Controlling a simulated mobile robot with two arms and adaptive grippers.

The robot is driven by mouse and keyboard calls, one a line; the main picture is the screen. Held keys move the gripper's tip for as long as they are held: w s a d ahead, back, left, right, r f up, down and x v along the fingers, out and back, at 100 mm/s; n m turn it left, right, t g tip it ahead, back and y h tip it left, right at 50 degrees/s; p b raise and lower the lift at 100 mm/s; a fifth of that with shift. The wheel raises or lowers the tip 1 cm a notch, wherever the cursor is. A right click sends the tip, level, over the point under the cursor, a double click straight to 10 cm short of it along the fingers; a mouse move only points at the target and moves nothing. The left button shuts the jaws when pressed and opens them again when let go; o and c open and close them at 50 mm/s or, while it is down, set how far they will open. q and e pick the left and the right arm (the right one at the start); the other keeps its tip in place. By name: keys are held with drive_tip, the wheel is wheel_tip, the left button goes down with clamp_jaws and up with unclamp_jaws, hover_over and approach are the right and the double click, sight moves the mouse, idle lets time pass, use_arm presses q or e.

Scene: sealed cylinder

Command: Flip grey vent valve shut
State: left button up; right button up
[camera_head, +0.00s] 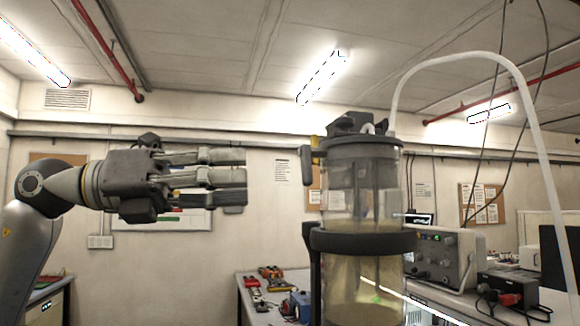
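The sealed cylinder (363,200) stands upright right of centre, with clear walls, a dark lid and a dark band around its middle. A small grey lever fitting (307,166) with a yellow part beside it sticks out at the left of the lid; it looks like the vent valve, and its grey part hangs down. My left gripper (240,178) points right at about the height of this fitting, clearly to its left in the picture. Its fingers are extended and apart, with nothing between them. My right gripper is not in view.
A pale hose (460,58) arches from the lid to the right. A bench (247,305) behind the cylinder holds tools and a grey instrument box (447,255). Dark cables hang at the right. The space between my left gripper and the fitting looks clear.

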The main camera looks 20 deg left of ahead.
use_arm(q)
drive_tip(key=t+y, duration=0.1)
drive_tip(key=y, duration=0.1)
approach(302, 168)
drive_tip(key=shift+m, duration=0.4)
drive_tip(key=p+x, duration=0.3)
drive_tip(key=x, duration=0.4)
drive_tip(key=shift+w+d+r+p, duration=0.1)
drive_tip(key=shift+d+p, duration=0.2)
drive_tip(key=shift+w+d, duration=0.3)
clamp_jaws()
